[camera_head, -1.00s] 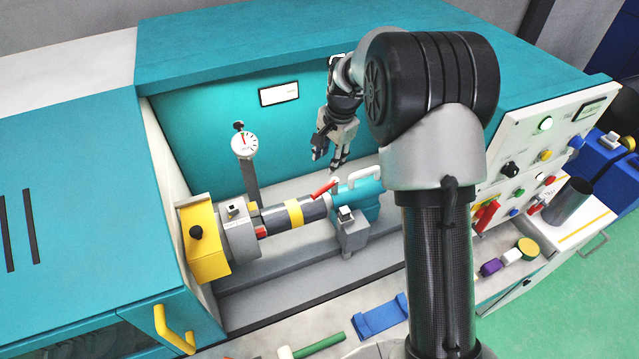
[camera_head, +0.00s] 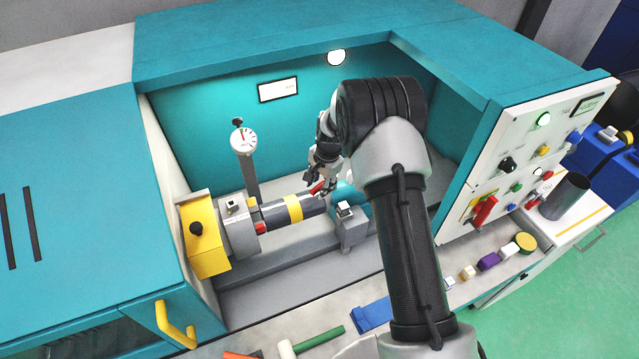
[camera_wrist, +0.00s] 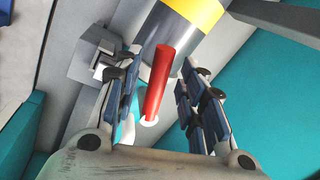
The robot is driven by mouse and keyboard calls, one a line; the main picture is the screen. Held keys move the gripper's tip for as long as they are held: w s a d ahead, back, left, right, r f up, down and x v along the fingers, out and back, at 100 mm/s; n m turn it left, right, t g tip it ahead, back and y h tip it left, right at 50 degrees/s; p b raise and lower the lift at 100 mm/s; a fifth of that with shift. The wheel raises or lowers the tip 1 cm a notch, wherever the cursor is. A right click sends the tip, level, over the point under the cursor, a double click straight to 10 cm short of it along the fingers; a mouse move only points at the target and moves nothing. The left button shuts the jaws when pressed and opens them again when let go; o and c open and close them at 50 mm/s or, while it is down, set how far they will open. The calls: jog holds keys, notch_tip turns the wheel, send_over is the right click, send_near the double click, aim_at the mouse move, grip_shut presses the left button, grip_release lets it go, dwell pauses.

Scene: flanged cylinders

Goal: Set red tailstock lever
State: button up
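The red tailstock lever (camera_head: 316,187) stands at the right end of the dark cylinder with a yellow band (camera_head: 293,209). In the wrist view the red lever (camera_wrist: 158,85) lies between the two fingers of my gripper (camera_wrist: 155,95), with gaps on both sides. My gripper (camera_head: 322,186) is open around the lever and does not visibly touch it. A pale round end shows at the lever's lower tip. The teal tailstock (camera_head: 347,194) is partly hidden by my arm in the head view.
A dial gauge (camera_head: 243,141) stands behind the cylinder. A yellow block (camera_head: 204,238) and grey chuck (camera_head: 239,232) hold its left end. A grey block (camera_head: 349,228) stands in front of the tailstock. A control panel (camera_head: 535,150) is at the right.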

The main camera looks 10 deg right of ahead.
grip_shut()
dwell(0.4)
dwell(0.4)
